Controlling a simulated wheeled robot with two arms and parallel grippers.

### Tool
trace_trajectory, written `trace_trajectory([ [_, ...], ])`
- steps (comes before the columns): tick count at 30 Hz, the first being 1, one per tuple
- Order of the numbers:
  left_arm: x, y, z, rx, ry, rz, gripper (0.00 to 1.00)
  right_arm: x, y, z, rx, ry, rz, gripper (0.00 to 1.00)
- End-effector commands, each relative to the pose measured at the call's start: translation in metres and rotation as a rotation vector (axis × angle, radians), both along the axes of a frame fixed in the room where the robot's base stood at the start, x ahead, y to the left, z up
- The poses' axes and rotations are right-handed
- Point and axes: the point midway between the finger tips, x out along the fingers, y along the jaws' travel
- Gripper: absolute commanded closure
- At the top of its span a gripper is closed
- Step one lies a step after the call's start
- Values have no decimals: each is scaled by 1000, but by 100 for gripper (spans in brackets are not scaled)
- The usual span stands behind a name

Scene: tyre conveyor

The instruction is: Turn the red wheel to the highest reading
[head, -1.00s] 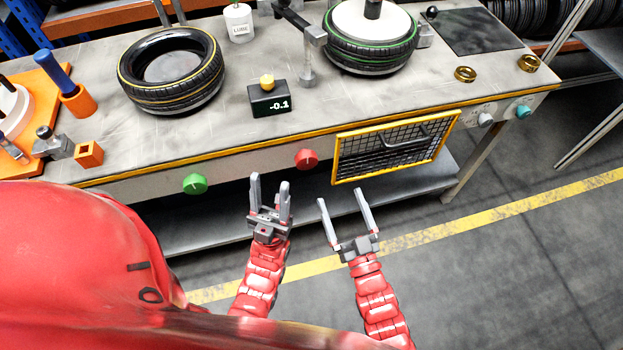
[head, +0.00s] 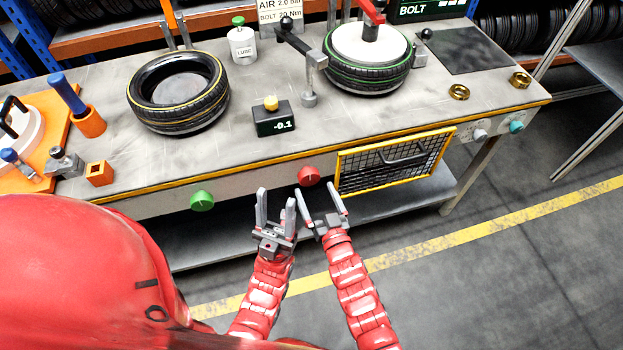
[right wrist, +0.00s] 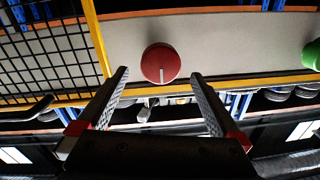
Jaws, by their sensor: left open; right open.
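The red wheel (head: 308,176) is a round knob on the front face of the bench, left of the yellow-framed mesh guard. In the right wrist view the red wheel (right wrist: 160,63) lies beyond and between the fingertips, with a pale pointer line on its face. My right gripper (head: 319,190) is open and empty, just in front of and below it, apart from it. My left gripper (head: 275,202) is open and empty, to the left of the right one. A small black display (head: 274,118) with a yellow top on the bench reads -0.1.
A green knob (head: 202,200) sits further left on the front face. The mesh guard (head: 395,160) is close to the right of the wheel. Grey and teal knobs are further right. Tyres (head: 180,92) and tools stand on the bench top. Open floor lies before the bench.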

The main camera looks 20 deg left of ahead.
Motion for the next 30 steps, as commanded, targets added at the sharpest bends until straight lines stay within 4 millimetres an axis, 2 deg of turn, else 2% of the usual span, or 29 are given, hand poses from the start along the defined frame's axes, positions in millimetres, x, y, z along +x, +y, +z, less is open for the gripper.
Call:
trace_trajectory([
  [3, 0, 0, 5, 0, 0, 0, 50, 16, 13, 3, 2, -2, 1, 0],
  [9, 0, 0, 7, 0, 0, 0, 50, 31, 24, 1, 1, 1, 0, 0],
  [20, 0, 0, 7, 0, 0, 0, 50, 34, 26, -1, -1, 1, 0, 0],
  [30, 0, 0, 7, 0, 0, 0, 50, 34, 26, 0, -1, 1, 0, 59],
])
